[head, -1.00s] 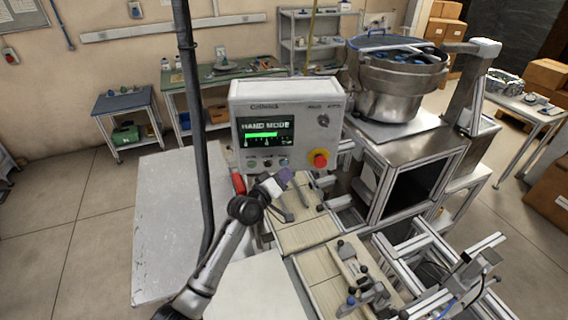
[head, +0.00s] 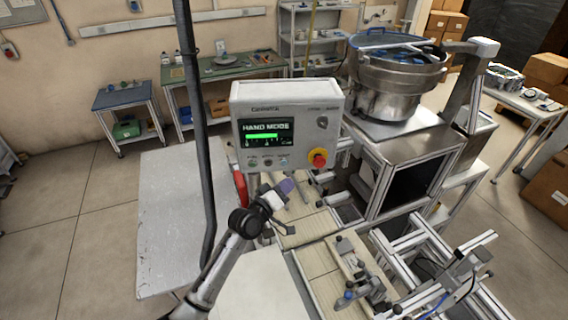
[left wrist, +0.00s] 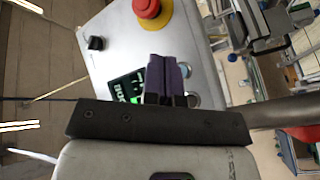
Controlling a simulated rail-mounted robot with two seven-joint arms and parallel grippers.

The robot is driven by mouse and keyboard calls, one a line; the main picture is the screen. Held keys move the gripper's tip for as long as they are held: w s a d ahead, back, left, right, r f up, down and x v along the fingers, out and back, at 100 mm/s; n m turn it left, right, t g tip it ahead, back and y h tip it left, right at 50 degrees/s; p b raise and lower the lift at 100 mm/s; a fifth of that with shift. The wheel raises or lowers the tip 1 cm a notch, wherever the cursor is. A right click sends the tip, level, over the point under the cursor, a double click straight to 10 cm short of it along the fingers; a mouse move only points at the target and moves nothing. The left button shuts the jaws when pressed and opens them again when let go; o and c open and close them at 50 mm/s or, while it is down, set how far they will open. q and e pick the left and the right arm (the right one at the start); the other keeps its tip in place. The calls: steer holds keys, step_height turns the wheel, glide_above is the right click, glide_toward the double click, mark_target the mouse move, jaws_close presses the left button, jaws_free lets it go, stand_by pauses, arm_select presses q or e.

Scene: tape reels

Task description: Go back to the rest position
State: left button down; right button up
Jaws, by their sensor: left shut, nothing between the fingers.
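My left gripper (head: 287,187) is in the middle of the head view, just below the control box. Its purple fingers are shut with nothing between them, and they also show in the left wrist view (left wrist: 165,78). The control box (head: 289,101) is light grey, with a lit screen reading "HAND MODE" and several small buttons below it. Its red emergency stop knob (head: 319,157) has a yellow collar and sits right of the fingers; it shows at the top of the left wrist view (left wrist: 147,8). I cannot tell whether the fingers touch the box. My right gripper is not in view.
A dark post (head: 194,110) stands left of the box. A steel bowl feeder (head: 393,85) stands on a metal cabinet at the back right. Aluminium rails and fixtures (head: 352,265) lie at front right. A white tabletop (head: 165,215) at left is bare.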

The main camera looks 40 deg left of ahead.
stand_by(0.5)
arm_select(q)
steer(key=s+d+f+m+g, duration=0.4)
steer(key=s+d+f+g, duration=0.1)
steer(key=s, duration=0.8)
steer(key=s+d+f+m+g, duration=0.3)
steer(key=s+d+f+g, duration=0.2)
steer(key=s, duration=0.7)
steer(key=s+d+f+m+g, duration=0.4)
steer(key=s+d+f+g, duration=0.1)
steer(key=s, duration=0.8)
steer(key=shift+s+d+f+m+p, duration=0.25)
steer(key=shift+s+m+p, duration=0.05)
steer(key=shift+s+p, duration=0.1)
steer(key=shift+w, duration=0.1)
